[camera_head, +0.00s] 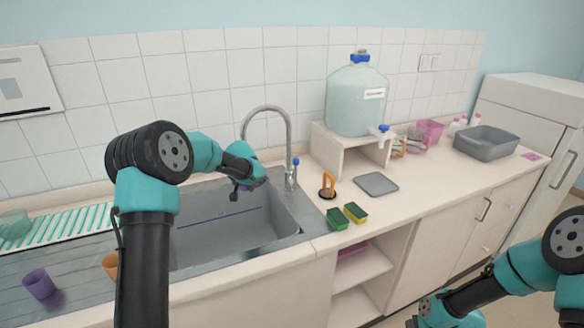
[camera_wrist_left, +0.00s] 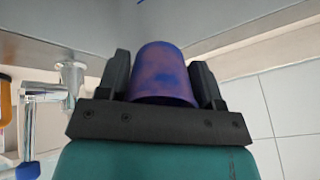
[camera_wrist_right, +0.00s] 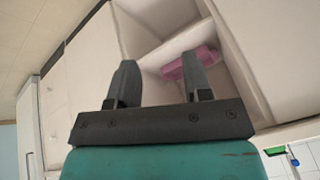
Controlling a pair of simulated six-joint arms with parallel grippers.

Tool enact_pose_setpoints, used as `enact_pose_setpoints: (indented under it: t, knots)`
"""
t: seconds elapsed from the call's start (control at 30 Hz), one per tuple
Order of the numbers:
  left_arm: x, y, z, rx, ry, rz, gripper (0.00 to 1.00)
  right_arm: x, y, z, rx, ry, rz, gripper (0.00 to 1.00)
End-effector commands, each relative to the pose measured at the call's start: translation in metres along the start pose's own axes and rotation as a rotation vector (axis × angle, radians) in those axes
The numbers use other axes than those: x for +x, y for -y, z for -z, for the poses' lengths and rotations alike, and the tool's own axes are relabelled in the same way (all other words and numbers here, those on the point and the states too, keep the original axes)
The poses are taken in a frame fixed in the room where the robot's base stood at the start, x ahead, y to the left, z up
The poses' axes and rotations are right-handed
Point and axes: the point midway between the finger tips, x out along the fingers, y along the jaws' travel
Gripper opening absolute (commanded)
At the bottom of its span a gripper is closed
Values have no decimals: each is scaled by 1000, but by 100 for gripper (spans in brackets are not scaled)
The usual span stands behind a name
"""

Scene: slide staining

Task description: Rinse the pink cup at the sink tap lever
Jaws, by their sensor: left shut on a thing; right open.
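My left gripper (camera_head: 243,186) is over the sink basin, below the tap spout. In the left wrist view, its fingers (camera_wrist_left: 160,80) are shut around a cup (camera_wrist_left: 160,72), purple-pink with dark blue patches. Only a sliver of this cup shows in the head view. The silver tap (camera_head: 289,140) arches at the back of the sink (camera_head: 225,240), with a blue-tipped lever (camera_head: 295,162) on its right side. The tap also shows at the left of the left wrist view (camera_wrist_left: 68,80). My right gripper (camera_wrist_right: 157,85) is open and empty, in front of the cabinets. No water shows.
A purple cup (camera_head: 39,284) and a partly hidden orange cup (camera_head: 110,265) stand at the left. Green-and-yellow sponges (camera_head: 355,212), an orange-handled item (camera_head: 327,186) and a grey mat (camera_head: 376,183) lie right of the sink. A water jug (camera_head: 355,98) stands on a riser.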

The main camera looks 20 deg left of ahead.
Motion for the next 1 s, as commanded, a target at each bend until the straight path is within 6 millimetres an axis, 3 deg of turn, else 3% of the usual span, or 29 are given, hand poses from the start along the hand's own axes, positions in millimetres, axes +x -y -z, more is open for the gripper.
enact_pose_setpoints:
  t: [0.1,0.47,0.67,1.0]
  knots:
    - [0,0,0,0,0,0,37,-4,-4,53,-130,-57,-18,45]
    - [0,0,0,0,0,0,37,-38,3,201,-493,-213,-102,45]
    - [0,0,0,0,0,0,37,-58,39,274,-609,-349,-138,45]
    - [0,0,0,0,0,0,37,-96,135,374,-703,-632,-129,45]
